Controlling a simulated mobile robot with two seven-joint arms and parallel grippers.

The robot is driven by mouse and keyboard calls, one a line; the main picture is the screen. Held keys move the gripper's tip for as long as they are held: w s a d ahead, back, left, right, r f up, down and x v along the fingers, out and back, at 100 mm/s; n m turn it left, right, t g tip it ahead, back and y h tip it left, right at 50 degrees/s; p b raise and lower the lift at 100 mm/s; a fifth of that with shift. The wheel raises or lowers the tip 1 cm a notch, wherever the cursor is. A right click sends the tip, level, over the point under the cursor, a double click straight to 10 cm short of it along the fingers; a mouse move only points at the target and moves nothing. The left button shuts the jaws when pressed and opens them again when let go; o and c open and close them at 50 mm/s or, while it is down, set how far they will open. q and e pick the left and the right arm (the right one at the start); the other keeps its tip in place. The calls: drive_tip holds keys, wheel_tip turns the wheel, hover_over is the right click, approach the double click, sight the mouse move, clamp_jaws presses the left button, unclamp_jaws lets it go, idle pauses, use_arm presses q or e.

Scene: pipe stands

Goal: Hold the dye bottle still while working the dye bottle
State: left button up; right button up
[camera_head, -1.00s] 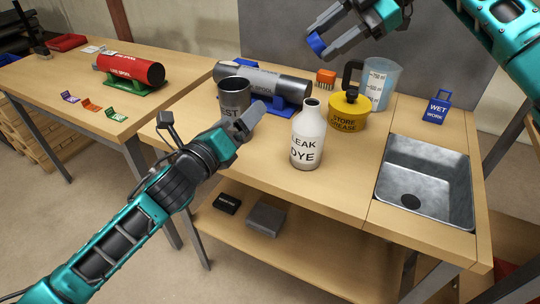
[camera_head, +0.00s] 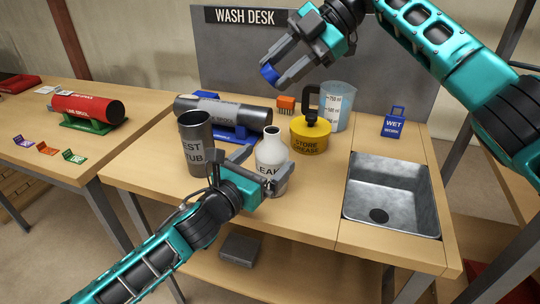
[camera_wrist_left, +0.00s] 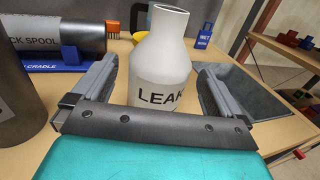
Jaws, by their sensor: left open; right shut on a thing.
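The white dye bottle (camera_head: 271,150) stands upright on the wash desk, its narrow mouth uncovered. My left gripper (camera_head: 262,172) is open at the bottle. In the left wrist view its two fingers (camera_wrist_left: 158,82) stand on either side of the bottle (camera_wrist_left: 161,62), with gaps showing between them and its wall. Part of the label is hidden by the gripper in the head view. My right gripper (camera_head: 275,77) is above the desk, shut on a small blue cap (camera_head: 269,73), up and behind the bottle.
A dark test tub (camera_head: 196,150) stands close left of the bottle. Behind are a grey spool (camera_head: 225,109) on a blue cradle and a yellow grease pot (camera_head: 309,137). A clear jug (camera_head: 338,105) stands farther back. A sink (camera_head: 392,190) lies right.

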use_arm(q)
drive_tip(key=shift+x, duration=1.4)
drive_tip(key=c, duration=1.2)
drive_tip(key=o, duration=0.7)
drive_tip(key=shift+c, duration=0.2)
drive_tip(key=c, duration=0.6)
drive_tip(key=shift+o, duration=0.2)
